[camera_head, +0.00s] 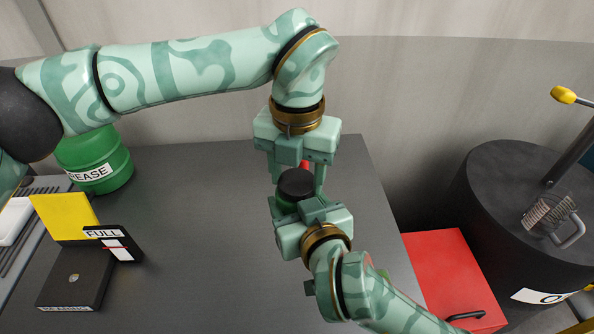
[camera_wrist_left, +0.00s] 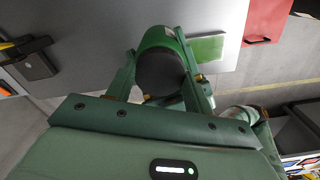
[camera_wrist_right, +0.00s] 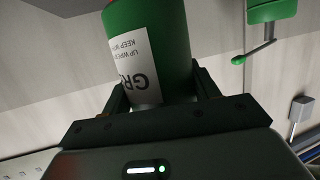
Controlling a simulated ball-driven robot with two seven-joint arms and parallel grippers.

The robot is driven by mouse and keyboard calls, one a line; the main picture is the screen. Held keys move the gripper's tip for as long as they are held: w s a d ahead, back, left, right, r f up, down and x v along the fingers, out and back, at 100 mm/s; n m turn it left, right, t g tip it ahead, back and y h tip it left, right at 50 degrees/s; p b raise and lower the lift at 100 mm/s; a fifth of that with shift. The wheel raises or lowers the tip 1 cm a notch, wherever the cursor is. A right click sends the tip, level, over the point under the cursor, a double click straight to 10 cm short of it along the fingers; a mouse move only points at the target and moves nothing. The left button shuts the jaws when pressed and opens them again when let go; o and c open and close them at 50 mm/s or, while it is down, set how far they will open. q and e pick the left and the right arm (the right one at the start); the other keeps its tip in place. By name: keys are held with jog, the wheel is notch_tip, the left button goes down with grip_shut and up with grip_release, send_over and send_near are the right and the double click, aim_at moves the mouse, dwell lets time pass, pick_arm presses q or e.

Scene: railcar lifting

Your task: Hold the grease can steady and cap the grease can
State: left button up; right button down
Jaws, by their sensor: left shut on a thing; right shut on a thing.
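The green grease can (camera_head: 286,208) stands upright between my two grippers. Its white label (camera_wrist_right: 140,68) shows in the right wrist view. The black cap (camera_head: 296,182) sits at the can's top and also shows as a dark disc in the left wrist view (camera_wrist_left: 160,74). My left gripper (camera_head: 298,176) comes from the far side, and its fingers flank the cap, shut on it. My right gripper (camera_head: 297,204) comes from the near side and is shut on the can's body. The fingers hide the exact contacts and the seam between cap and can.
A larger green grease drum (camera_head: 98,162) stands at the back left. A black block stand (camera_head: 75,280) with a yellow panel and a FULL sign is at the left. A red box (camera_head: 450,275) and a dark drum (camera_head: 500,210) are at the right. The middle-left tabletop is clear.

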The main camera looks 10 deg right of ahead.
pick_arm(q)
jog(key=o, duration=1.2)
notch_tip(320, 180, up, 12)
jog(key=shift+w, duration=0.1)
